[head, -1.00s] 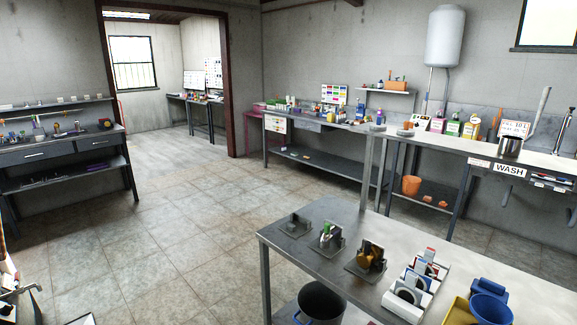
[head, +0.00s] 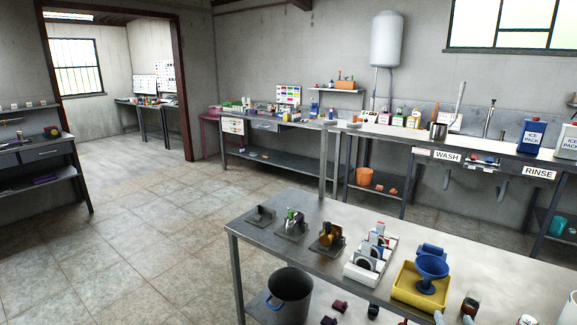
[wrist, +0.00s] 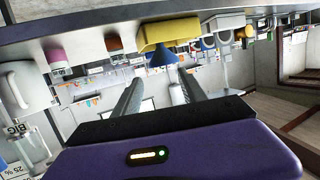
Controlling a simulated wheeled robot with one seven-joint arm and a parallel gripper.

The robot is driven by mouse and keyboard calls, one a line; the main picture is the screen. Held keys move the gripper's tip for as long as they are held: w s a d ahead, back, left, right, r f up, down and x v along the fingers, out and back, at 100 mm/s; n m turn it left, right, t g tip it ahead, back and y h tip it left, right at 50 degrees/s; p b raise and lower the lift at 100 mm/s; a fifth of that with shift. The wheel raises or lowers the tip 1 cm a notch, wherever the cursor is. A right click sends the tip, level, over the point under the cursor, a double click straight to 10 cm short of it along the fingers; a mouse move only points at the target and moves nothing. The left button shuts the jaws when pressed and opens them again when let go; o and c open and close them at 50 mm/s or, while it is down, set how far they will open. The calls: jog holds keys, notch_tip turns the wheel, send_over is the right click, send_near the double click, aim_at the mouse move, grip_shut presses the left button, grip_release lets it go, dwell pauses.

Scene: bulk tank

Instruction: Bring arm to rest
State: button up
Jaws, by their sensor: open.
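My gripper (wrist: 159,77) is open in the wrist view, with its two grey fingers apart and nothing between them. Its purple body fills the bottom of that view. The wrist view is upside down, with the near steel table (wrist: 85,22) along its top. A yellow tray (wrist: 182,29) and a blue funnel (wrist: 163,57) show beyond the fingers. I cannot surely make out the gripper in the head view.
The near table (head: 480,240) bears the yellow tray (head: 405,293), blue funnel (head: 430,268) and a white rack (head: 360,273). The wash bench (head: 400,140) lines the back wall. Open floor (head: 130,230) lies left.

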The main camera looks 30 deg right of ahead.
jog(key=s+a+r+n+t+y, duration=0.1)
jog(key=s+a+r+n+t, duration=0.15)
jog(key=a, duration=0.85)
jog(key=s+a+r+n+t+y, duration=0.1)
jog(key=s+a+t+y, duration=0.15)
jog(key=a, duration=0.85)
jog(key=s+a+n+y, duration=0.6)
jog(key=s+a, duration=0.6)
jog(key=a, duration=0.3)
jog(key=shift+s+a+f+g+y, duration=0.2)
jog(key=shift+a+g+y, duration=0.15)
jog(key=shift+y, duration=0.5)
